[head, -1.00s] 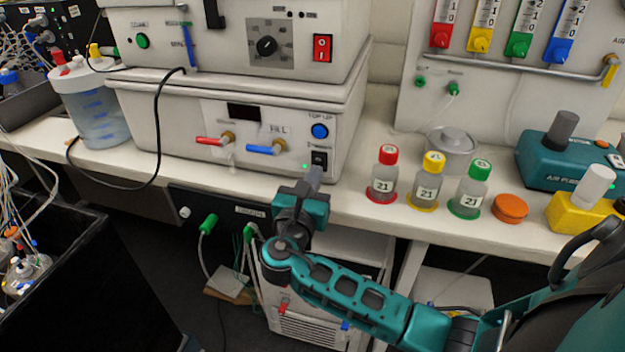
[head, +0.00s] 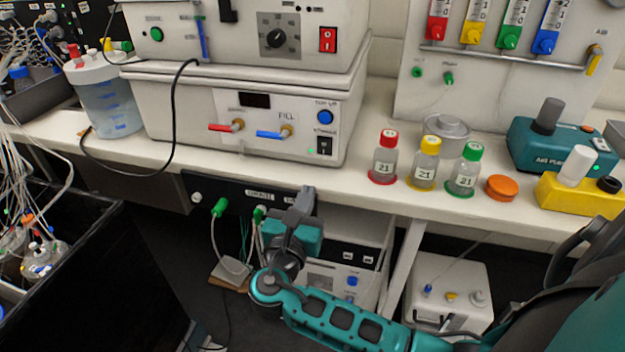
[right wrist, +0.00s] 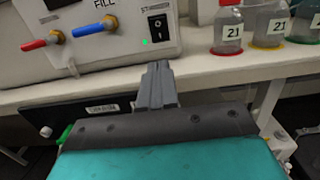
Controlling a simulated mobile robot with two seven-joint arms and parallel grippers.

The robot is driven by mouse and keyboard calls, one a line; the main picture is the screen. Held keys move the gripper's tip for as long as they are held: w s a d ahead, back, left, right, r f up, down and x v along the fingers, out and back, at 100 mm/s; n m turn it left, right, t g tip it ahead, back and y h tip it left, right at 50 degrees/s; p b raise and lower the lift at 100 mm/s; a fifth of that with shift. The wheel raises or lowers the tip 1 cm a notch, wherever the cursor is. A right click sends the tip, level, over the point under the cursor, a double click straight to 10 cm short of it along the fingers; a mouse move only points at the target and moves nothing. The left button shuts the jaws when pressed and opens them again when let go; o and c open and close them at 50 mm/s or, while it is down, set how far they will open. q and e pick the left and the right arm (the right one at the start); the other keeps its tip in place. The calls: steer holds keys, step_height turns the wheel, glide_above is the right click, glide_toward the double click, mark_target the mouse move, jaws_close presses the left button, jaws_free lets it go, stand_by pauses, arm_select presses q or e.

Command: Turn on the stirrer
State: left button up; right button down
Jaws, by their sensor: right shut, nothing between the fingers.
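The stirrer switch (head: 325,146) is a black rocker on the lower right front of the white lower unit (head: 170,116). A small green light (head: 311,151) glows beside it. The switch (right wrist: 158,27) and the light (right wrist: 145,41) also show in the right wrist view. Which way the rocker is tipped is too small to tell. My right gripper (head: 306,192) is shut and empty, below and in front of the switch, apart from it, near the bench's front edge. Its fingers (right wrist: 158,70) point toward the unit in the right wrist view. My left gripper is not in view.
A red-handled tap (head: 226,127) and a blue-handled tap (head: 275,134) stick out left of the switch. Bottles with red (head: 384,160), yellow (head: 425,165) and green (head: 465,172) caps stand to the right. A dark panel (head: 240,196) hangs under the bench (head: 360,190).

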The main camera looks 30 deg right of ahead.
steer(key=shift+v, duration=1.55)
steer(key=s+a+f+m+g+y, duration=0.1)
steer(key=s+f+m+y, duration=0.2)
steer(key=f, duration=0.4)
steer(key=s+a+f+m+g+y, duration=0.1)
steer(key=a+f+m+y, duration=0.15)
steer(key=f+y, duration=0.35)
steer(key=s+a+f+m+y, duration=0.2)
steer(key=s+m+y, duration=0.1)
steer(key=m, duration=0.6)
steer(key=s+a+f+m+y, duration=0.2)
steer(key=s+f+m+y, duration=0.1)
steer(key=m, duration=0.6)
steer(key=s+y, duration=0.1)
steer(key=s, duration=0.1)
steer(key=shift+s, duration=0.3)
